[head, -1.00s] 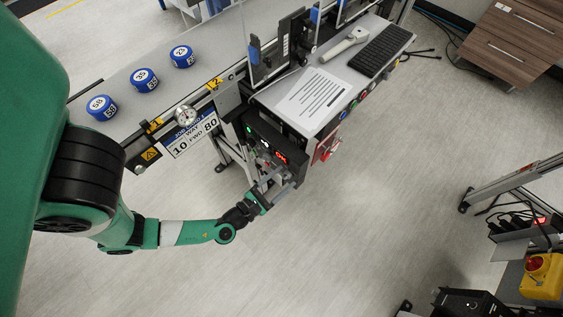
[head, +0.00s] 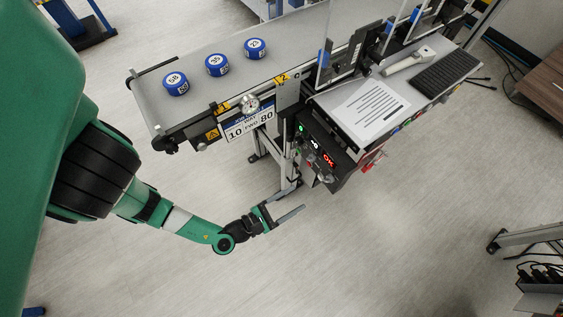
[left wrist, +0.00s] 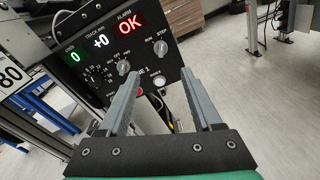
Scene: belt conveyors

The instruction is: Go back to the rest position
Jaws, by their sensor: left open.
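My left gripper (head: 283,206) is open and empty, in the air over the floor in front of the control box (head: 322,150). In the left wrist view its two grey fingers (left wrist: 160,100) stand apart with nothing between them, and the control panel (left wrist: 110,48) with its knobs lies beyond them. The panel's displays show a green 0, a white +0 and a red OK. My right gripper is not in view.
The conveyor belt (head: 197,58) carries three blue numbered pucks, the middle one (head: 217,64) marked 35. A sheet of paper (head: 370,108), a scanner (head: 408,62) and a keyboard (head: 446,73) lie on the shelf. The floor (head: 380,240) below is clear.

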